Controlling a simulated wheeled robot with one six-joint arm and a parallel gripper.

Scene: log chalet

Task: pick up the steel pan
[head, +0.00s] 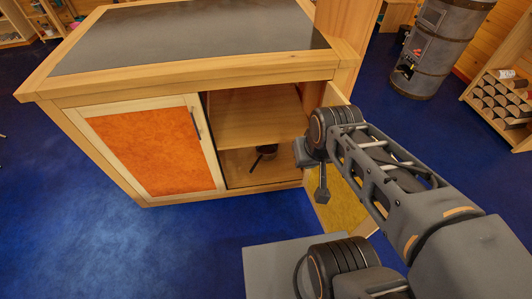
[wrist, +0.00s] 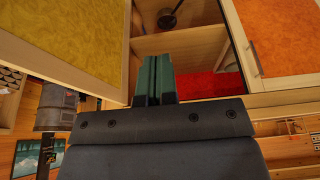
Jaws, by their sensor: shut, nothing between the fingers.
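The steel pan (head: 266,150) is a small dark shape with a thin handle on the floor of the open cabinet compartment. In the wrist view the pan (wrist: 172,17) is at the top edge, partly cut off, with its handle pointing up. My gripper (wrist: 155,62) is shut and empty, its two green fingers together. It is in front of the cabinet opening, apart from the pan. In the head view my arm hides most of the gripper.
The cabinet (head: 195,80) has a dark top and a shelf (head: 255,115) above the pan. Its orange door (head: 150,150) is shut; its yellow door (head: 345,205) stands open beside my arm. A stove (head: 435,45) and log rack (head: 500,98) stand at the far right. Blue floor lies clear at left.

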